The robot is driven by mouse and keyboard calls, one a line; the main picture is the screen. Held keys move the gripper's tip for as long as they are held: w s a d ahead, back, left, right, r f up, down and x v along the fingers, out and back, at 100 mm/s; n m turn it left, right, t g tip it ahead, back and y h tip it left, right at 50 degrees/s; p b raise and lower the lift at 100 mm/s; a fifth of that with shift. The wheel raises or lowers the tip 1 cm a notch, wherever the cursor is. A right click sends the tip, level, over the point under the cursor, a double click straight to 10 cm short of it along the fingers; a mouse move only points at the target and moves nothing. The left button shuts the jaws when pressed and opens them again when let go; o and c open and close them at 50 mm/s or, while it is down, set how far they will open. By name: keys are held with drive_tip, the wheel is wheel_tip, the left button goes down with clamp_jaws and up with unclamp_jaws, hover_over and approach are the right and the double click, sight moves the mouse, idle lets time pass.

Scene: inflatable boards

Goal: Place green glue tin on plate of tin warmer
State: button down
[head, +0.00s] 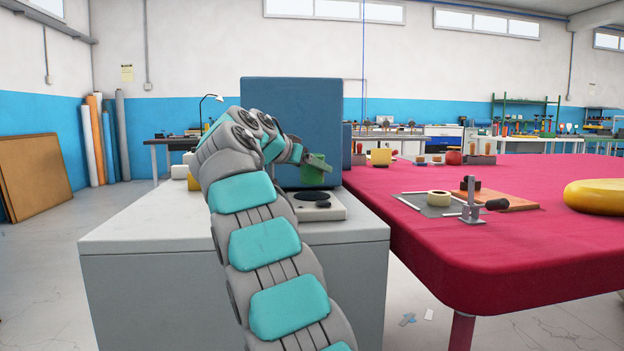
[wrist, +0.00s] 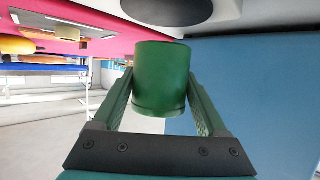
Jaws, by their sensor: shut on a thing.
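The green glue tin (head: 313,168) is held in my gripper (head: 308,163). In the wrist view, the fingers of my gripper (wrist: 161,88) are shut on both sides of the tin (wrist: 162,70). The tin warmer (head: 332,212) is a pale, low box on the grey cabinet, with a round dark plate (head: 311,196). In the head view the tin shows just above the plate, apart from it. The wrist view is upside down and shows the plate (wrist: 168,9) at the top edge, with a gap between it and the tin.
A blue upright panel (head: 290,112) stands close behind the warmer. The grey cabinet top (head: 150,222) is clear at the front left.

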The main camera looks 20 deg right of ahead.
sight(312, 179)
drive_tip(key=shift+f+b, duration=0.4)
drive_tip(key=shift+f, duration=1.05)
drive_tip(key=shift+f, duration=0.1)
drive_tip(key=shift+f, duration=0.15)
unclamp_jaws()
drive_tip(key=shift+s+a+r, duration=0.1)
drive_tip(key=shift+a+r, duration=0.05)
drive_tip(key=shift+r, duration=0.15)
drive_tip(key=v, duration=1.1)
drive_tip(key=shift+a, duration=0.3)
drive_tip(key=shift+s+r, duration=0.1)
